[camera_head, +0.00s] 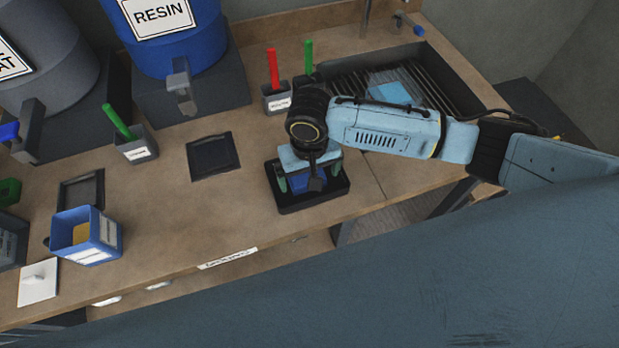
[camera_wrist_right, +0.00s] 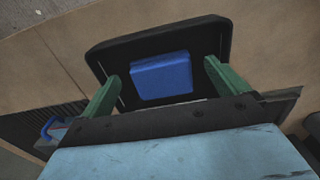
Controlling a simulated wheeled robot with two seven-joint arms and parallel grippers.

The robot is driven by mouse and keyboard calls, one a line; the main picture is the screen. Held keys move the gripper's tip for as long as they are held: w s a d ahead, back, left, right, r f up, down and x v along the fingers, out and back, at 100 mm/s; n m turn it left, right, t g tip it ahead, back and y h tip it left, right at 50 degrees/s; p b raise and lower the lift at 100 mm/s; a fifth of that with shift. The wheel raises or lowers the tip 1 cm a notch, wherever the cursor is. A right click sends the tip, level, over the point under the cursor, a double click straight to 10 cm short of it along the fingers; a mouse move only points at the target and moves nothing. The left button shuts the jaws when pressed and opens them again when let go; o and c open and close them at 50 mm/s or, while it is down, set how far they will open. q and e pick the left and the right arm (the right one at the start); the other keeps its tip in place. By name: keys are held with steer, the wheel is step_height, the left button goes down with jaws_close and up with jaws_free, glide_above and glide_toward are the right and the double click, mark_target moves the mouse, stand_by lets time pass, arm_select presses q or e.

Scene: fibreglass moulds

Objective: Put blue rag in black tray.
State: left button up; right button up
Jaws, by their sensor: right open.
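The blue rag (camera_wrist_right: 161,76) lies inside the black tray (camera_wrist_right: 105,51), on its floor, in the right wrist view. In the head view the rag (camera_head: 310,184) shows partly beneath my right gripper (camera_head: 306,186), and the tray (camera_head: 333,194) sits near the front edge of the bench. My right gripper also shows in the right wrist view (camera_wrist_right: 158,88). Its green fingers are spread to either side of the rag with gaps between, so it is open and empty above the tray. My left gripper is not in view.
A sink (camera_head: 450,86) with a slatted grid is at the back right. A flat dark tray (camera_head: 213,155) lies left of the black tray. A blue bin (camera_head: 88,236), tool holders and a blue resin drum (camera_head: 180,45) stand further left. Bench between them is clear.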

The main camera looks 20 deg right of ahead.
step_height(320, 180, up, 9)
steer(key=shift+r+p, duration=0.2)
steer(key=shift+p, duration=0.1)
